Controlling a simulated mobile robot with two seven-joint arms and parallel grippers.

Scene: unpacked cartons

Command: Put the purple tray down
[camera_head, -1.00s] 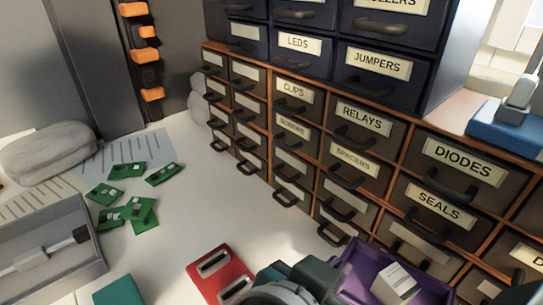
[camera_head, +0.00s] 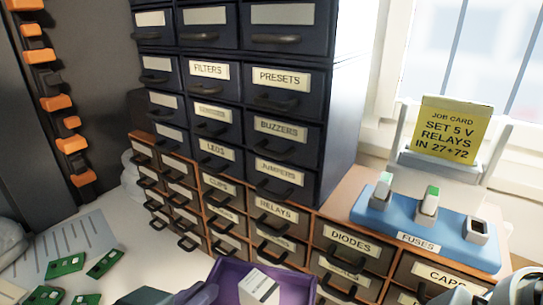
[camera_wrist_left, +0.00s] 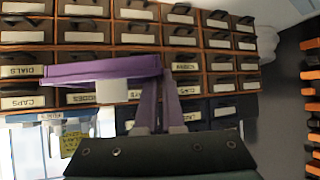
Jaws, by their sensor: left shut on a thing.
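The purple tray (camera_head: 229,272) is at the bottom centre of the head view, in front of the drawer cabinet. A white box (camera_head: 259,287) with a printed label sits in it. My left gripper (camera_head: 205,293) is at the tray's left side and shut on it. In the left wrist view, which is upside down, the fingers (camera_wrist_left: 160,80) meet the end of the tray (camera_wrist_left: 100,70), with the pale box (camera_wrist_left: 111,92) showing beside its rim. The tray's underside and any contact with the bench are hidden.
A brown drawer cabinet (camera_head: 223,220) with protruding handles stands close behind the tray, under dark blue drawers (camera_head: 240,130). A blue FUSES stand (camera_head: 425,233) and a yellow job card (camera_head: 450,130) are on the right ledge. Green circuit boards (camera_head: 66,265) lie on the white bench, left.

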